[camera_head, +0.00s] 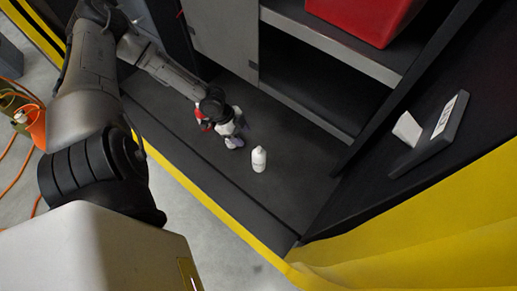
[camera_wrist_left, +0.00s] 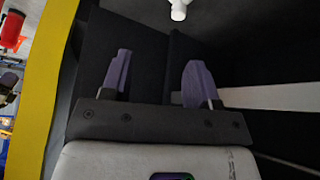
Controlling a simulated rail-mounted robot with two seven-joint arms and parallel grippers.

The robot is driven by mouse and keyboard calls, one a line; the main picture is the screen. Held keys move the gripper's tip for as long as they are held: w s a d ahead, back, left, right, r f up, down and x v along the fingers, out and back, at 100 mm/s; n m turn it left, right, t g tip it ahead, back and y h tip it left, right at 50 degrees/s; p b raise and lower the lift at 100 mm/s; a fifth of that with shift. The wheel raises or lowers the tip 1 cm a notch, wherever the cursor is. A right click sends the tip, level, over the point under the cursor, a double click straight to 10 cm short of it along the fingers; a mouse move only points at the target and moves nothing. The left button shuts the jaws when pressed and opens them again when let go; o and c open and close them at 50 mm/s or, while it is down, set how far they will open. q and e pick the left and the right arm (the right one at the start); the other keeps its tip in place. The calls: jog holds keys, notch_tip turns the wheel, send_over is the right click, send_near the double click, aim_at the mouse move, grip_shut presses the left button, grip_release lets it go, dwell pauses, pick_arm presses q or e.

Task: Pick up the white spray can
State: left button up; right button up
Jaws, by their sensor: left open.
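The white spray can (camera_head: 259,160) stands upright on the dark floor of the bay, with faint dark marking on its side. In the left wrist view the white can (camera_wrist_left: 178,10) shows at the top edge, partly cut off, beyond the fingers. My left gripper (camera_head: 238,139) is just to the left of the can in the head view, apart from it. Its two purple fingers (camera_wrist_left: 157,65) are spread with nothing between them. My right gripper is in neither view.
A shelf (camera_head: 335,42) with a red container (camera_head: 365,15) stands behind the can. A dark panel with a white label (camera_head: 445,117) is on the right. A yellow edge (camera_head: 215,208) borders the bay in front. Dark floor around the can is clear.

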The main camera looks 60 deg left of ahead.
aim_at(258, 148)
pick_arm(q)
jog(key=w+f, duration=0.1)
jog(key=f, duration=0.1)
jog(key=w+f+b, duration=0.1)
jog(key=f, duration=0.2)
jog(key=w+f+b, duration=0.1)
jog(key=f, duration=0.1)
jog(key=shift+w+d+f, duration=0.2)
jog(key=shift+w+d, duration=0.1)
jog(key=shift+b+x, duration=1)
jog(key=shift+x, duration=1.7)
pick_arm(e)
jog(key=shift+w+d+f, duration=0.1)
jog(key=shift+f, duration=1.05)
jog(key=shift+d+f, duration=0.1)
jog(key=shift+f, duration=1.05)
pick_arm(q)
jog(key=shift+w, duration=0.15)
jog(key=shift+c, duration=0.4)
grip_shut()
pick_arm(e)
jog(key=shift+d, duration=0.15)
pick_arm(q)
jog(key=shift+r, duration=0.1)
